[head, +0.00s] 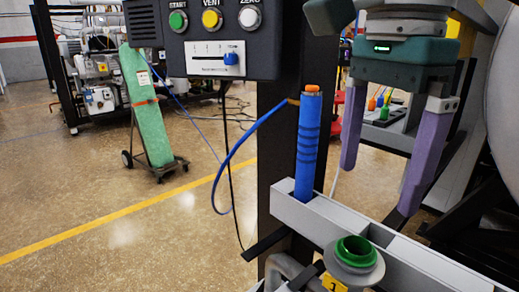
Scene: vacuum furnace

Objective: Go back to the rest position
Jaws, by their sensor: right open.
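My right gripper (378,178) hangs in from the upper right, with a green-grey body and two purple fingers. The fingers are spread wide with nothing between them. It is to the right of a blue cylindrical handle (308,145) with an orange tip, which stands upright in the grey rail (410,258). The fingertips look apart from the handle and above the rail. My left gripper is not in view.
A control box (200,68) with START, VENT and ZERO buttons and a blue slider is at the top. A grey port with a green ring (356,250) is at the bottom. A green cylinder (146,108) stands on a cart. Open floor lies left.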

